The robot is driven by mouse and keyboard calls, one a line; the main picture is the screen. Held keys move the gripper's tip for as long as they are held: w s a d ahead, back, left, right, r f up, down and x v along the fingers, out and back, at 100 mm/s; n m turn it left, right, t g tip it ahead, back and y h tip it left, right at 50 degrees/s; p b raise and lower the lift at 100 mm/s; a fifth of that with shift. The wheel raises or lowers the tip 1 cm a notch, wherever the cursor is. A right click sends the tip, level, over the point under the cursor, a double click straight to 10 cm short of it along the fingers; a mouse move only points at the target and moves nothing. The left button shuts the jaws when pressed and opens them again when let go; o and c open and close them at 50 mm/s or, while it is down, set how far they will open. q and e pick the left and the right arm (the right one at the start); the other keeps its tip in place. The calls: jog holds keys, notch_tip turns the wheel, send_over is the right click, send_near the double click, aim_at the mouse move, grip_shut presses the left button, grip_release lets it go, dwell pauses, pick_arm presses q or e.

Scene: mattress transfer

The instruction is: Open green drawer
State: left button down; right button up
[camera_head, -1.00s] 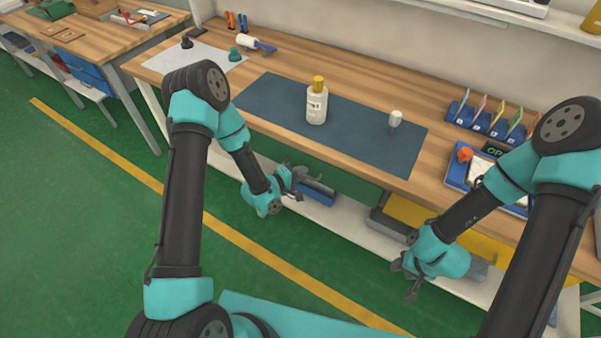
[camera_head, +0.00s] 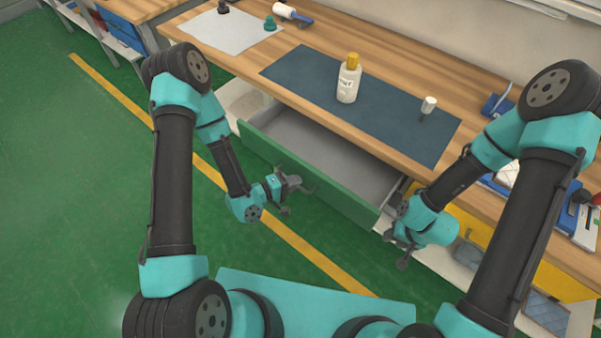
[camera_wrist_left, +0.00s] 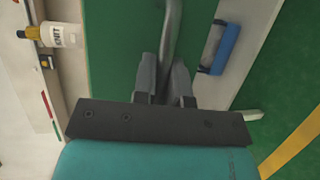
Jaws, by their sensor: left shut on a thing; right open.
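The green drawer (camera_head: 345,203) under the workbench is pulled out, and its grey, empty-looking inside shows in the head view. Its front panel (camera_wrist_left: 113,60) fills the upper middle of the left wrist view. My left gripper (camera_head: 302,187) is at the drawer front. In the left wrist view its fingers (camera_wrist_left: 165,75) are shut on the grey bar handle (camera_wrist_left: 171,30). My right gripper (camera_head: 396,238) is open and empty, low and right of the drawer's right end.
A white bottle with a yellow cap (camera_head: 349,80) stands on the dark blue mat (camera_head: 395,115) above the drawer. A small white-topped item (camera_head: 428,106) stands to its right. A yellow drawer front (camera_head: 480,235) lies behind my right arm. Green floor is clear at left.

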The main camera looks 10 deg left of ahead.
pick_arm(q)
jog(key=shift+s+a, duration=0.2)
jog(key=shift+s, duration=0.1)
jog(key=c, duration=1.4)
grip_release()
jog(key=shift+c, duration=0.2)
jog(key=shift+w+d, duration=0.1)
